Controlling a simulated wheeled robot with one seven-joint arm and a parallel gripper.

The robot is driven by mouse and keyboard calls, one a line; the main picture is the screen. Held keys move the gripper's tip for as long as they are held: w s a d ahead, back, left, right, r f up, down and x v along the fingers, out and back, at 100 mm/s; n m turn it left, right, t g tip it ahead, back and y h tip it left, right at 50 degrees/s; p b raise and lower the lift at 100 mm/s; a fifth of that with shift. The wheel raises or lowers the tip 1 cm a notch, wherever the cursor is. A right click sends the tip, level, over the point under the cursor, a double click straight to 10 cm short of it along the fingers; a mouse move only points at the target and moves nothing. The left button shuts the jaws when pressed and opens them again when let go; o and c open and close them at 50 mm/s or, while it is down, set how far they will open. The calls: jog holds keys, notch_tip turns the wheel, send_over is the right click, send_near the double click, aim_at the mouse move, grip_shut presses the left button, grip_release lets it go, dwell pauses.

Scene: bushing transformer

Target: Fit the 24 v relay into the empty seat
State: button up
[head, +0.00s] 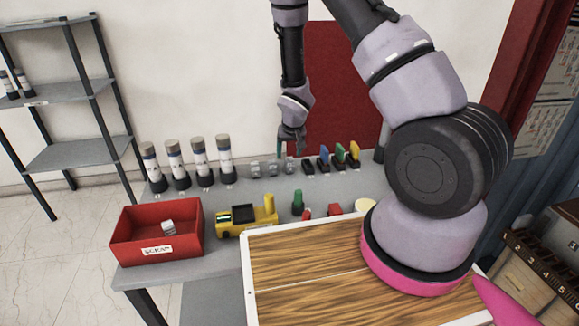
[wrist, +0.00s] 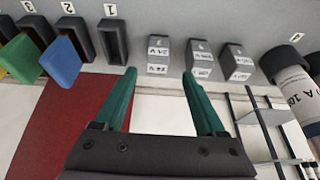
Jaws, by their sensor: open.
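Three small grey relay blocks stand in a row on the bench, a left one (head: 254,169), a middle one (head: 271,168) and a right one (head: 289,166). They also show in the wrist view (wrist: 158,56), with labels upside down and too small to read surely, so I cannot tell which is 24 V. The empty black seat (head: 308,166) stands right of them; in the wrist view it is the slot (wrist: 113,42) marked 1. My gripper (head: 291,146) is open and empty above the row; its teal fingers (wrist: 160,73) point toward the blocks, apart from them.
Seats right of the empty one hold a blue (head: 324,155), a green (head: 340,152) and a yellow (head: 354,151) block. Several labelled cylinders (head: 198,160) stand at left. A yellow device (head: 246,216) sits in front.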

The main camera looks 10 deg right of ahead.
aim_at(289, 159)
jog(key=x, duration=0.4)
jog(key=shift+d+f, duration=0.2)
jog(key=shift+f, duration=0.15)
grip_shut()
